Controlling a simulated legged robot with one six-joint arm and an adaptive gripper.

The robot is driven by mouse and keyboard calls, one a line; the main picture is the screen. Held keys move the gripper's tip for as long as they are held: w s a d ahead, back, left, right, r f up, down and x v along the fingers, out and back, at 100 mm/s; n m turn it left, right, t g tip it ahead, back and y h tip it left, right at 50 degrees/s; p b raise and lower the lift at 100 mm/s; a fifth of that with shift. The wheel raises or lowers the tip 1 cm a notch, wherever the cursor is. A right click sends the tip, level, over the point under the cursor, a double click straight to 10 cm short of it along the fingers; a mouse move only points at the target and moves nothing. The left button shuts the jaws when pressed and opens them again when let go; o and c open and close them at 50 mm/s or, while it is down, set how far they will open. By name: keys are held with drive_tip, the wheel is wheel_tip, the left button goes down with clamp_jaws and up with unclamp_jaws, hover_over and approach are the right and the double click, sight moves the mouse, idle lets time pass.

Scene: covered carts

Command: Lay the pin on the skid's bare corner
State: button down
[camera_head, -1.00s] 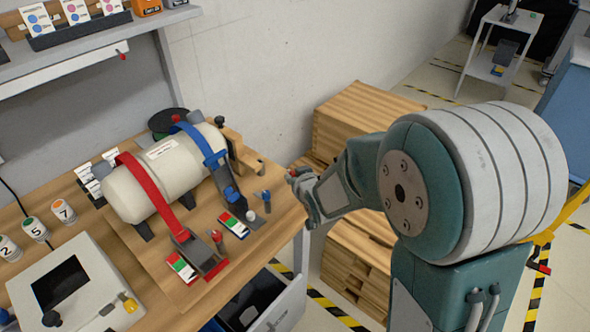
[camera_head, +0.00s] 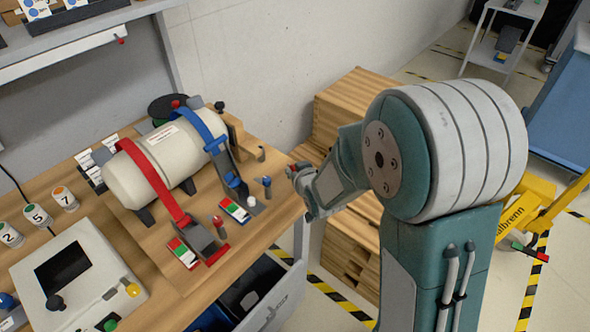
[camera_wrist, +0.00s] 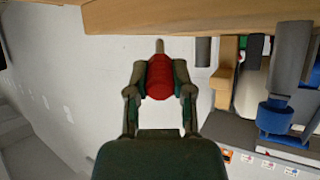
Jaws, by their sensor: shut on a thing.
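The red pin (camera_wrist: 160,77) is between the two fingers of my gripper (camera_wrist: 160,80) in the wrist view, with a pale tip sticking out beyond them. The skid (camera_head: 155,245) is a wooden board carrying a pale tank (camera_head: 155,165) under a red strap and a blue strap. Fingers partly hide the pin.
A white panel box (camera_head: 85,290) and several numbered cans (camera_head: 38,215) are at the left. An open drawer (camera_head: 270,305) juts out below the bench. Wooden crates (camera_head: 345,110) stand behind my arm. A yellow cart (camera_head: 525,210) is at the right.

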drive_tip(key=shift+f, duration=0.25)
drive_tip(key=shift+c, duration=2.1)
unclamp_jaws()
drive_tip(key=shift+s, duration=0.1)
drive_tip(key=shift+v, duration=3.6)
drive_tip(key=shift+f, duration=0.1)
